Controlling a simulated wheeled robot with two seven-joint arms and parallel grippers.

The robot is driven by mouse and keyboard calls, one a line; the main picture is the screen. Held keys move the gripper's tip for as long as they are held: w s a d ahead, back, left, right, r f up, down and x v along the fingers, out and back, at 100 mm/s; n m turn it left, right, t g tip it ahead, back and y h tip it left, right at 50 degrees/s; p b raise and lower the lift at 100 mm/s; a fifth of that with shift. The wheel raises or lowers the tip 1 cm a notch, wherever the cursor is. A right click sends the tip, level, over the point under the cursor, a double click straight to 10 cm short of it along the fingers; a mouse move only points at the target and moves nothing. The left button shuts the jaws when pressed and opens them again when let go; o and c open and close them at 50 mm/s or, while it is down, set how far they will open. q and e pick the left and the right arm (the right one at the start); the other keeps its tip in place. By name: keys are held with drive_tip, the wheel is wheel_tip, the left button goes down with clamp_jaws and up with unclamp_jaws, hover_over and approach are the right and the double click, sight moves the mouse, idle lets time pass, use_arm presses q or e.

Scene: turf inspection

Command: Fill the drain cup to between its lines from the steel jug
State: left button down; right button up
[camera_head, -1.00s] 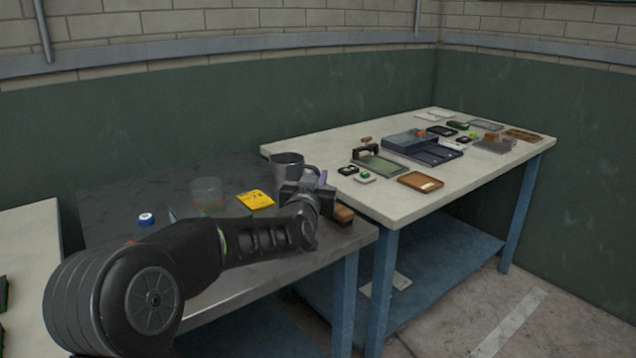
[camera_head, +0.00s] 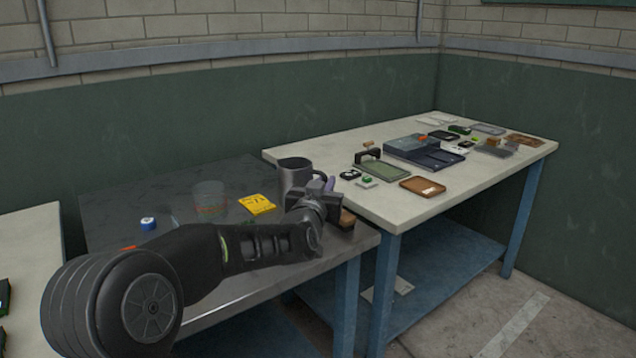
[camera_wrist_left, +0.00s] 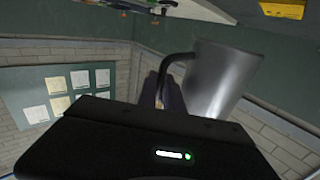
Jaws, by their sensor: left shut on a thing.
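The steel jug (camera_head: 291,176) is a grey metal mug shape near the right end of the dark bench. In the left wrist view the jug (camera_wrist_left: 222,82) fills the upper right, with its dark handle (camera_wrist_left: 175,64) between my fingers. My left gripper (camera_head: 322,190) is shut on that handle; its fingers (camera_wrist_left: 165,97) also show in the wrist view. I cannot tell whether the jug's base touches the bench, as my gripper hides it. The drain cup (camera_head: 209,199), clear with faint reddish marks, stands on the bench left of the jug. Its fill level is not readable. My right gripper is not in view.
A yellow card (camera_head: 257,204) lies between cup and jug. A blue-white cap (camera_head: 147,223) lies left of the cup. A brown-topped brush (camera_head: 347,219) sits by my gripper at the bench's right edge. The pale table (camera_head: 460,190) beyond holds trays and small items.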

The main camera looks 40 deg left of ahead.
use_arm(q)
drive_tip(key=s+d+f+m+h, duration=0.1)
drive_tip(key=d+f+h, duration=0.3)
drive_tip(key=d, duration=0.5)
drive_tip(key=s+d+f+m+h, duration=0.2)
drive_tip(key=d+f+m+h, duration=0.2)
drive_tip(key=d, duration=0.5)
drive_tip(key=s+d+f+m+h, duration=0.2)
drive_tip(key=d+f, duration=0.4)
drive_tip(key=d, duration=0.3)
drive_tip(key=shift+s+d+f+m+t+h, duration=0.15)
drive_tip(key=shift+f+m+t+h, duration=0.25)
drive_tip(key=shift+h, duration=0.6)
drive_tip(key=shift+d+r, duration=0.1)
drive_tip(key=shift+r, duration=0.05)
